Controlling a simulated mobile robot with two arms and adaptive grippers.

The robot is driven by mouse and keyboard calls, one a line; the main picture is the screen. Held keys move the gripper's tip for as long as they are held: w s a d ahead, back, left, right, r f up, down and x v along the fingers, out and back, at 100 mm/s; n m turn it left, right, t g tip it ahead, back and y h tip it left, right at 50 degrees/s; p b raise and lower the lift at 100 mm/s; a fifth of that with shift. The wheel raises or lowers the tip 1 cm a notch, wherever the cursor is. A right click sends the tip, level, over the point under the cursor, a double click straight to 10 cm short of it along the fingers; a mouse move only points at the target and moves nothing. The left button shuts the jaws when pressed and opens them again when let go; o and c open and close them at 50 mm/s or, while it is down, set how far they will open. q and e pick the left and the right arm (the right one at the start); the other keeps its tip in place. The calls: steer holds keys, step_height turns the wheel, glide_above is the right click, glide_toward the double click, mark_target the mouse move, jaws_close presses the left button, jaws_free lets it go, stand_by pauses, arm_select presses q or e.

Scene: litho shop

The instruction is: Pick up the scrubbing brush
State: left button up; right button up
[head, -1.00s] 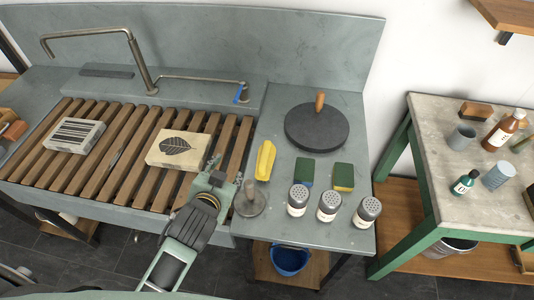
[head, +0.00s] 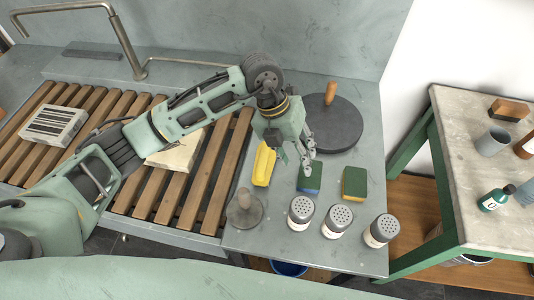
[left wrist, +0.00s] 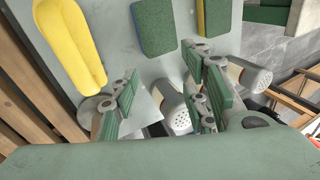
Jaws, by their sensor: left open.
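A long yellow thing (head: 263,166), which I take for the scrubbing brush, lies on the grey counter just right of the wooden slats. In the left wrist view this brush (left wrist: 70,45) is at the upper left and its bristles cannot be made out. My left gripper (head: 297,160) is open and empty, pointing down at the counter just right of the brush, apart from it. In the left wrist view its fingers (left wrist: 163,92) are spread, with the brush outside them. My right gripper is not in view.
Several shakers (head: 301,212) stand along the front edge. A grey round weight (head: 244,212) is left of them. A dark disc with wooden knob (head: 335,130) is behind. Printing blocks lie on the slats.

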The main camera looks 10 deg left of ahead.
mark_target(264, 154)
arm_select(q)
steer(key=w+a+y, duration=0.1)
steer(key=a, duration=0.2)
steer(key=w+a+y, duration=0.1)
steer(key=a, duration=0.1)
steer(key=w+a+n+y, duration=0.1)
steer(key=w+a+y, duration=0.1)
steer(key=a, duration=0.1)
steer(key=shift+a+f+t, duration=0.2)
steer(key=shift+a+t, duration=0.1)
steer(key=shift+t, duration=0.1)
steer(key=shift+a+f, duration=0.15)
steer(key=shift+f, duration=0.15)
steer(key=f+p, duration=0.2)
steer(key=f, duration=0.1)
steer(key=f+p, duration=0.1)
steer(key=f, duration=0.1)
steer(key=shift+s+d+f, duration=0.2)
steer(key=shift+s, duration=0.05)
steer(key=shift+f, duration=0.7)
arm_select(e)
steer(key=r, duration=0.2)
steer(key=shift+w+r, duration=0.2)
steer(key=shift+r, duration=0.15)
arm_select(q)
steer(key=shift+c, duration=0.5)
jaws_close()
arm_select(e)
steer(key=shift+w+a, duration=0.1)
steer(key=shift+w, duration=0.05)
